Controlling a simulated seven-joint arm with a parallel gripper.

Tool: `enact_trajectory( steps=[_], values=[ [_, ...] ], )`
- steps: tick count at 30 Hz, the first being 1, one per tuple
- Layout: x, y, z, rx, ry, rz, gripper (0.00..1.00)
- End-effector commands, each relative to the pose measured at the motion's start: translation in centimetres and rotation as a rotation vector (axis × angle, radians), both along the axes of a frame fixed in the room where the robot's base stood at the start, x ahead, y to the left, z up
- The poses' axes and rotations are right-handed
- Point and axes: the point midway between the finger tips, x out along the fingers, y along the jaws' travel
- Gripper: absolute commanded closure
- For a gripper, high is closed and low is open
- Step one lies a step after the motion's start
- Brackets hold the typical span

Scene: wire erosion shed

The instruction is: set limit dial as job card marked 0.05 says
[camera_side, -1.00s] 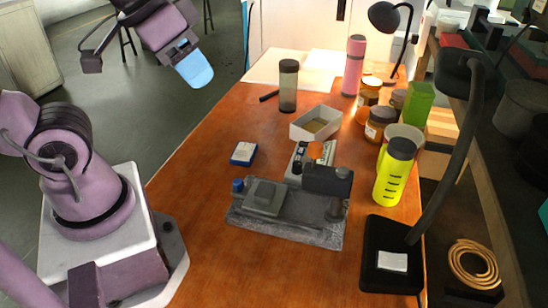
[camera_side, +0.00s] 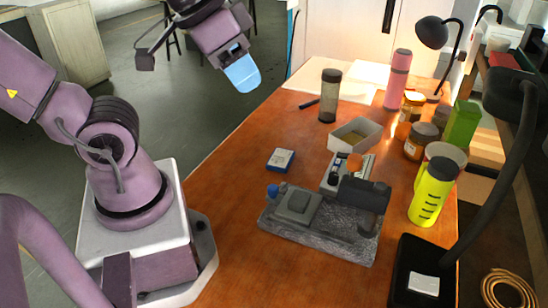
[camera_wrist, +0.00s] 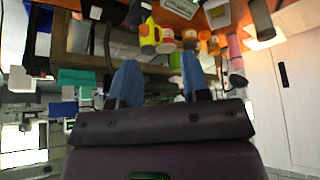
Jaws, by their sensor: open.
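A grey fixture (camera_side: 332,238) lies on the orange-brown bench in the side view. It has a flat block (camera_side: 298,204) at left, a blue knob (camera_side: 272,191) at its left corner and a dark cylindrical part (camera_side: 363,193) at right. I cannot tell which part is the limit dial. A white card (camera_side: 424,284) lies on the black lamp base; no marking on it is readable, and no 0.05 shows. My gripper (camera_side: 242,74) hangs above and behind the bench's left edge, far from the fixture. In the wrist view my gripper (camera_wrist: 158,72) has its blue fingers apart, with nothing between them.
A blue-and-white box (camera_side: 281,160), an open tray (camera_side: 355,134), a dark-lidded bottle (camera_side: 329,96), a pink bottle (camera_side: 397,80), a yellow bottle (camera_side: 430,192) and several jars stand on the bench. A black lamp (camera_side: 515,150) rises at right. The front-left bench is clear.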

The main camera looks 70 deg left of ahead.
Motion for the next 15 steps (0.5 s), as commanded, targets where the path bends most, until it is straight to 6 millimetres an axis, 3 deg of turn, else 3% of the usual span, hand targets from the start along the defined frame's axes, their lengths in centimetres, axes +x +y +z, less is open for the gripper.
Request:
enact_trajectory(
  steps=[2,4,8,11,15],
  values=[
    [0.0,0.0,0.0,0.0,0.0,0.0,0.57],
    [0.0,0.0,0.0,0.002,0.001,-0.001,0.46],
    [1.0,0.1,0.2,0.034,0.031,-0.033,0.46],
    [2.9,0.3,0.3,0.097,0.092,-0.101,0.46],
    [7.0,0.7,-0.2,0.213,0.209,-0.248,0.46]
  ],
)
